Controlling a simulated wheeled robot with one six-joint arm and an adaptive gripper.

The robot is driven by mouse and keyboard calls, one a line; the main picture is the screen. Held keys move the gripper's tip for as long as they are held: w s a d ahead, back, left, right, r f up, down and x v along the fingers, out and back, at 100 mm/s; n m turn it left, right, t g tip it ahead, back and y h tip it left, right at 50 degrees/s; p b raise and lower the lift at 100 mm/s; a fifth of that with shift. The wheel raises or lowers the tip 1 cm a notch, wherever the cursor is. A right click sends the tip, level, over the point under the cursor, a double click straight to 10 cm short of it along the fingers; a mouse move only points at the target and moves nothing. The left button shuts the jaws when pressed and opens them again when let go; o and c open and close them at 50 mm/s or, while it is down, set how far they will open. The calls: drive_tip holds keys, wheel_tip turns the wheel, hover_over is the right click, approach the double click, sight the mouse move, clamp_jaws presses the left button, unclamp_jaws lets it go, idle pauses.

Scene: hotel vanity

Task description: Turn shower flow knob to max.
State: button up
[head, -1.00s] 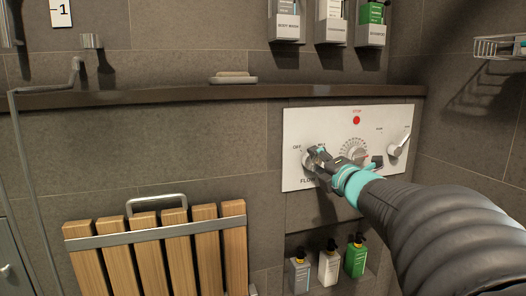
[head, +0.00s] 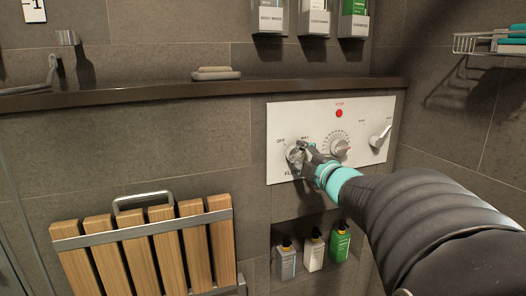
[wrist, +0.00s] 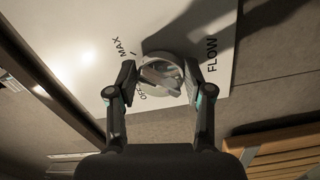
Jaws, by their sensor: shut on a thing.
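The shower flow knob (head: 295,153) is a round metal knob on the left of a white control panel (head: 362,112), marked OFF and MAX above and FLOW below. In the wrist view the knob (wrist: 160,78) sits between both fingers, with its raised bar lying nearly across the picture. My gripper (head: 305,155) is at the knob and closed on it; it also shows in the wrist view (wrist: 158,82), one finger on each side. My fingers partly hide the knob and the FLOW label in the head view. I cannot tell exactly where the knob points.
A dial (head: 340,146), a red button (head: 339,113) and a lever (head: 380,136) are on the same panel, right of my gripper. A slatted wooden seat (head: 150,245) is lower left. Several bottles stand in the niche (head: 313,250) below. A ledge (head: 120,101) runs above.

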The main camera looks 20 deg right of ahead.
drive_tip(key=shift+a+r, duration=0.1)
drive_tip(key=shift+r, duration=0.3)
drive_tip(key=o, duration=1.2)
drive_tip(key=shift+a, duration=0.15)
drive_tip(key=shift+c, duration=0.2)
drive_tip(key=shift+f, duration=0.15)
drive_tip(key=shift+s+d, duration=0.2)
drive_tip(key=s, duration=0.7)
drive_tip(key=shift+s+d, duration=0.1)
